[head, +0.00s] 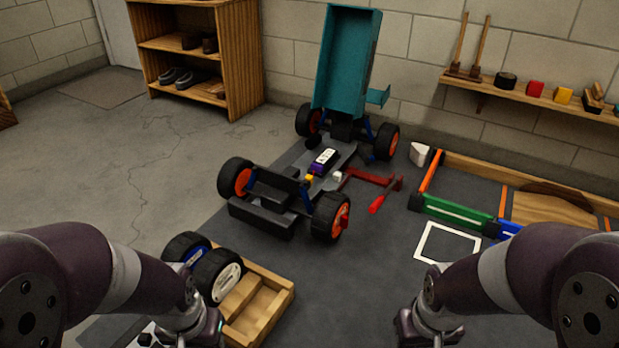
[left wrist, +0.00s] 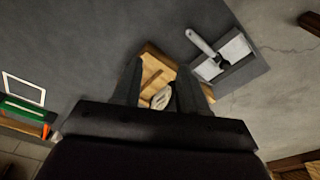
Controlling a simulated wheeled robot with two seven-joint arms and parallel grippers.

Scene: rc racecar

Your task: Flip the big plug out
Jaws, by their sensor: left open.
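The RC car (head: 265,208) stands on the dark mat with its teal body shell (head: 346,62) tipped up at the rear. On its open chassis lies a purple battery with a white label (head: 324,158). A small yellow piece (head: 309,178) and a small white piece (head: 337,176) sit near it; I cannot tell which is the big plug. My left gripper (left wrist: 157,78) is open, with nothing visibly gripped, above the wooden tray in the left wrist view. My right gripper (head: 432,335) is at the bottom of the head view, its fingers not clearly visible, well apart from the car.
A wooden tray (head: 284,296) and loose wheels (head: 217,273) are at the front left. A red tool (head: 378,203) lies right of the car. A white square outline (head: 447,226) and a wood-framed track (head: 470,168) are further right. A grey-handled tool (left wrist: 203,42) lies by the tray.

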